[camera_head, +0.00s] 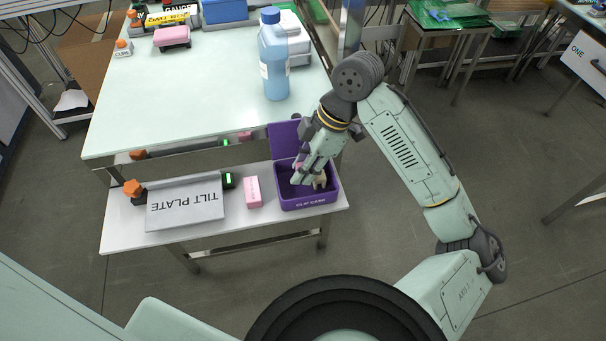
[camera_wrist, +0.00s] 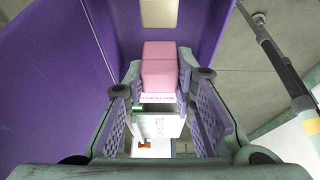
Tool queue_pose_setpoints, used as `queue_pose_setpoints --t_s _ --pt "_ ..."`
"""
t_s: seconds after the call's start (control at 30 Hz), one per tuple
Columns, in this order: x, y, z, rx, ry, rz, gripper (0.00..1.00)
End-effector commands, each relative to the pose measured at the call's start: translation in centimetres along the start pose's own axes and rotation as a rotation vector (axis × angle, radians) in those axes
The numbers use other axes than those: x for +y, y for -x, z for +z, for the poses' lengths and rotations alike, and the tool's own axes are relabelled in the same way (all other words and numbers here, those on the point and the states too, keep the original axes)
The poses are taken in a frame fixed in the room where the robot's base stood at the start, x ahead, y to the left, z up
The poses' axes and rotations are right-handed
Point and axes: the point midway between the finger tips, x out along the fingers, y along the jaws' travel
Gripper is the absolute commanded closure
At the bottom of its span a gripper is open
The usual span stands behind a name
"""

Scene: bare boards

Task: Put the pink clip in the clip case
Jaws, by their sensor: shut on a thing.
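The purple clip case (camera_head: 308,205) stands open at the right end of the low front shelf, its lid (camera_head: 284,139) raised at the back. My gripper (camera_head: 306,176) reaches down into the case. In the wrist view, my gripper (camera_wrist: 158,72) is shut on the pink clip (camera_wrist: 160,68), which sits between the fingertips. The case's purple walls (camera_wrist: 215,25) surround it there. In the head view my fingers mostly hide the clip. I cannot tell whether it touches the case floor.
A pink block (camera_head: 253,191) stands left of the case, beside the grey tilt plate (camera_head: 185,203). A blue bottle (camera_head: 274,60) stands on the upper table (camera_head: 190,95), whose middle is clear.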

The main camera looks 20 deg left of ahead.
Motion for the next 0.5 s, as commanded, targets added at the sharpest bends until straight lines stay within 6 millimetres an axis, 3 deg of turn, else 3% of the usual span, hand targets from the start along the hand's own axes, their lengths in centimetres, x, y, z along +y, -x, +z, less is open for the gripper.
queue_pose_setpoints --t_s 0.23,0.5 --pt "-0.1 -3.1 1.3 0.002 -0.002 -0.001 0.91" --pt "0.0 -3.6 1.4 0.001 -0.001 -0.001 0.91"
